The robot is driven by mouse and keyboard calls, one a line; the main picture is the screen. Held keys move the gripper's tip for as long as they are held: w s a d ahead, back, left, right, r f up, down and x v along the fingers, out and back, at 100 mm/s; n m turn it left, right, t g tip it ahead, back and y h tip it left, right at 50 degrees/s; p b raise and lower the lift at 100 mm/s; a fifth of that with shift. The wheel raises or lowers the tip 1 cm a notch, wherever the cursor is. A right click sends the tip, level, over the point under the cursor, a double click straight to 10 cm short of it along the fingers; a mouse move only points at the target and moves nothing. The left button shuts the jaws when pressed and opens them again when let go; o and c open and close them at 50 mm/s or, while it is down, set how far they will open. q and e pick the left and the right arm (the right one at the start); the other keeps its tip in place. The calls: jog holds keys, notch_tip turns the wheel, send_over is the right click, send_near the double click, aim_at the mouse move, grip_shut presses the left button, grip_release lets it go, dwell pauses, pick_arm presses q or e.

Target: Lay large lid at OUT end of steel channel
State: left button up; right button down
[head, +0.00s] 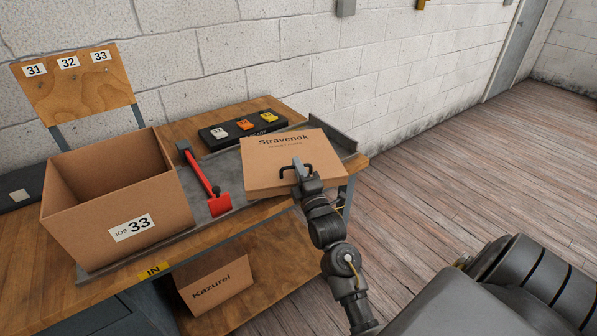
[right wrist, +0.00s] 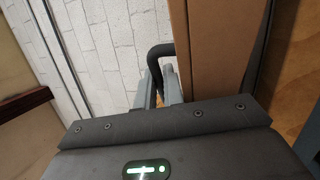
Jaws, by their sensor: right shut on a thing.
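The large lid is a flat cardboard lid marked "Stravenok" (head: 275,165), with a black handle (head: 312,167) on its near side. My right gripper (head: 300,172) is shut on that handle. In the right wrist view the fingers (right wrist: 160,88) close around the black handle (right wrist: 158,52) beside the cardboard face (right wrist: 212,50). The lid is over the right end of the grey steel channel (head: 345,138); I cannot tell whether it touches the channel. The OUT marking does not show; the IN label (head: 155,268) is at the left end. My left gripper is not in view.
An open cardboard box marked 33 (head: 165,205) stands on the channel's left part. A red-handled tool (head: 218,203) lies between box and lid. A black holder with several coloured tags (head: 215,143) is behind. A "Kazurei" box (head: 215,287) is on the lower shelf. Floor at right is clear.

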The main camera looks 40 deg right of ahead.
jog(key=shift+f, duration=0.65)
jog(key=shift+f+b, duration=0.3)
jog(key=shift+f, duration=0.25)
jog(key=c, duration=1.5)
grip_release()
